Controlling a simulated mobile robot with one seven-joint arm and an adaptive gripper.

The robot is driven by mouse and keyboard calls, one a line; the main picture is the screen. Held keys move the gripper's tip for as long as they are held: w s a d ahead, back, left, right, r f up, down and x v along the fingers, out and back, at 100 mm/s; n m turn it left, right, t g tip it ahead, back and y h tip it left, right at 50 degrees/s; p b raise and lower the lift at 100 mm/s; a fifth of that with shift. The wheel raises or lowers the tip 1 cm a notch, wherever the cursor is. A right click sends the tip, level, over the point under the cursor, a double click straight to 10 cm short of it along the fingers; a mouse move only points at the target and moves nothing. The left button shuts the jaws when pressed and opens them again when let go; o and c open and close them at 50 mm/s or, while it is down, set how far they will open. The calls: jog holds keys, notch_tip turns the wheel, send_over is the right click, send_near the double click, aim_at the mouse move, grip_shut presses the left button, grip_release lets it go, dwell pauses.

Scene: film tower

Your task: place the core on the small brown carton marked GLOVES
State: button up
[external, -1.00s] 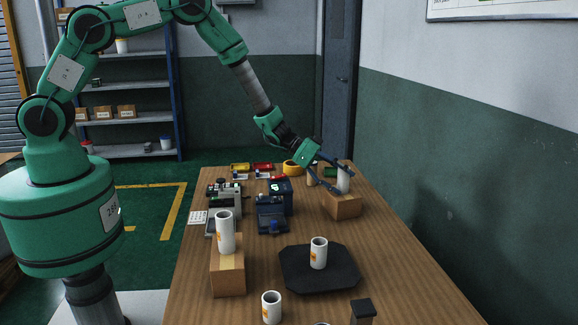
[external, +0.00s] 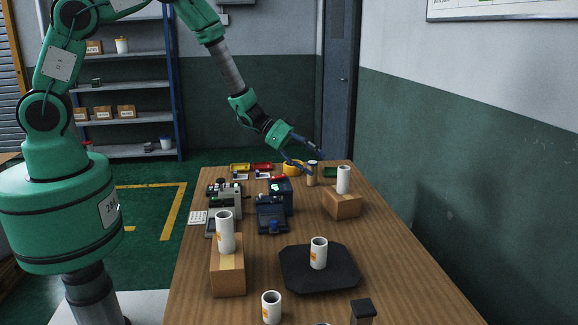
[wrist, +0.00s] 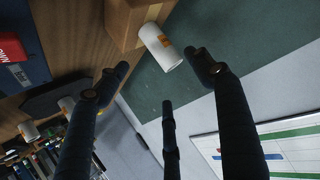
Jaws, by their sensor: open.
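A white core (external: 343,180) stands upright on a small brown carton (external: 341,209) at the right of the table. Any marking on this carton cannot be read. In the wrist view the core (wrist: 160,46) has an orange label and rests against the carton (wrist: 125,24). My gripper (external: 316,161) is open and empty, above and to the left of the core and apart from it. Its dark fingers (wrist: 158,80) are spread in the wrist view with nothing between them.
Other white cores stand on a taller brown carton (external: 228,279), on a black tray (external: 337,279) and on the table's near end (external: 271,308). Dark blue devices (external: 271,214) and a yellow roll (external: 292,168) stand left of the small carton. The right side wall is near.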

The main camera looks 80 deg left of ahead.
jog(key=shift+r, duration=0.1)
dwell(0.7)
jog(key=s+a+r+n+y, duration=0.1)
jog(key=s+r+y, duration=0.15)
jog(key=r, duration=1.05)
jog(key=s+a+r+n+y, duration=0.15)
jog(key=r+y, duration=0.25)
jog(key=r, duration=0.9)
jog(key=s+d+r+n+y, duration=0.1)
jog(key=s+r+y, duration=0.1)
jog(key=s+r, duration=0.45)
jog(key=s+d+r+n+g, duration=0.1)
jog(key=s+d+r, duration=0.2)
jog(key=s, duration=0.6)
jog(key=s+d+r+n+g, duration=0.1)
jog(key=s+d+r+g, duration=0.15)
jog(key=s, duration=0.75)
jog(key=s+d+h, duration=0.1)
jog(key=s+d, duration=0.3)
jog(key=s, duration=0.6)
jog(key=s+d+g+h, duration=0.1)
jog(key=s+d, duration=0.4)
jog(key=s, duration=0.6)
jog(key=shift+f+g+h, duration=0.1)
jog(key=shift+g+h, duration=0.15)
